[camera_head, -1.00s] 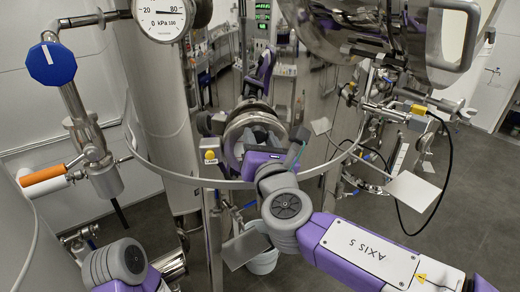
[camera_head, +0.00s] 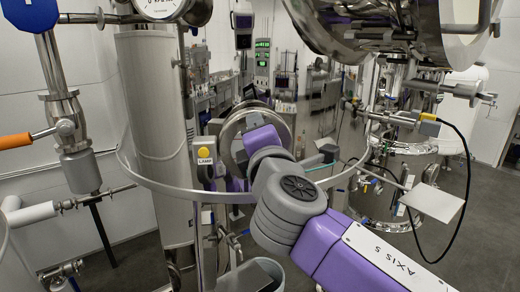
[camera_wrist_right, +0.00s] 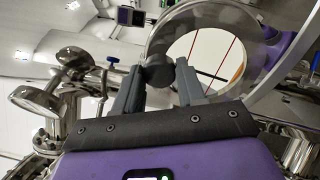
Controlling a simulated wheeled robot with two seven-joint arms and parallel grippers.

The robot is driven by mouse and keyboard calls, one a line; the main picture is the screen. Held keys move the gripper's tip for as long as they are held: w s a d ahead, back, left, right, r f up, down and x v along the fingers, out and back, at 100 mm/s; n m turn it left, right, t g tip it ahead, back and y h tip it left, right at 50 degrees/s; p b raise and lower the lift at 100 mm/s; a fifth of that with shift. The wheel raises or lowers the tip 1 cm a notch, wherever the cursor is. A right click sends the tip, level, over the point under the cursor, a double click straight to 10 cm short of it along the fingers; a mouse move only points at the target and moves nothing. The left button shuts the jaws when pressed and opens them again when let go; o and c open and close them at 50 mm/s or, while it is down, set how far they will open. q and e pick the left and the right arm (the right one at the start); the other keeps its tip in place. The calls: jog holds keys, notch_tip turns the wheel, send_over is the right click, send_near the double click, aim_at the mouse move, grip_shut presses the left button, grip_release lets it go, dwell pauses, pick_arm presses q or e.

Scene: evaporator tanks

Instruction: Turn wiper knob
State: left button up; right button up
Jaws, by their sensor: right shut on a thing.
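The dark round wiper knob (camera_wrist_right: 157,74) sits between the two grey fingers of my right gripper (camera_wrist_right: 159,69) in the right wrist view. The fingers are shut on it from both sides. Just beyond it is the round sight glass (camera_wrist_right: 210,55) in its metal ring, with thin red lines showing on the pale glass. In the head view the sight glass ring (camera_head: 232,135) is partly covered by my purple and grey right wrist, which also hides the knob and fingertips. My left gripper is in neither view.
A small box with a yellow button, labelled LAMP (camera_head: 203,152), is close left of my right wrist. A flat grey plate (camera_head: 432,202) stands out at the right.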

jog(key=m+h+b, duration=0.1)
jog(key=m+b, duration=0.4)
jog(key=m, duration=0.5)
jog(key=shift+a+f, duration=0.1)
jog(key=shift+m, duration=0.3)
jog(key=o, duration=1.1)
jog(key=shift+c, duration=0.2)
jog(key=s+b, duration=0.1)
jog(key=s, duration=0.6)
jog(key=shift+s+d+f, duration=0.25)
jog(key=shift+f, duration=0.05)
